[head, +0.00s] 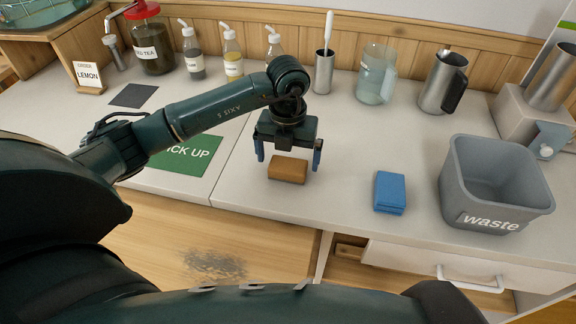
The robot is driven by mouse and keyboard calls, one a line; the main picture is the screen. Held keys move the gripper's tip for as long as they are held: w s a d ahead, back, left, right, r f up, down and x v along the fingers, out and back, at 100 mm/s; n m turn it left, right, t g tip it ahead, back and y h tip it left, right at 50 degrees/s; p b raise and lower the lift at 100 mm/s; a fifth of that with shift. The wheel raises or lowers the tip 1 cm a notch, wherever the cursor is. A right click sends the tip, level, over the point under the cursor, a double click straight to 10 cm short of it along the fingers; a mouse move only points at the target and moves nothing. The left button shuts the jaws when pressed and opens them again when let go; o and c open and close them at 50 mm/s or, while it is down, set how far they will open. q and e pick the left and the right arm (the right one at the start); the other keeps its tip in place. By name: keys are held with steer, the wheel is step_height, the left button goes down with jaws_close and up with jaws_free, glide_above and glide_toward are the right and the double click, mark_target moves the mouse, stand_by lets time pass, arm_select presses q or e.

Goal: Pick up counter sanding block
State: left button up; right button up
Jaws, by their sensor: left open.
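The sanding block (287,170), a small brown block, lies on the white counter near its front edge in the head view. My left gripper (289,164) is right above it, pointing down, with its two blue fingers open. One finger is on each side of the block, with a gap showing at both sides. Whether the fingertips reach down to the counter is hard to tell. My right gripper is not in view.
A folded blue cloth (390,191) and a grey waste bin (494,188) stand to the right. A green pick-up mat (190,157) lies to the left. Bottles, a metal cup (323,72), a glass pitcher (375,75) and a steel jug (441,82) line the back.

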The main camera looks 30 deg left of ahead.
arm_select(q)
steer(key=shift+f, duration=0.65)
steer(key=shift+c, duration=0.6)
steer(key=c, duration=0.9)
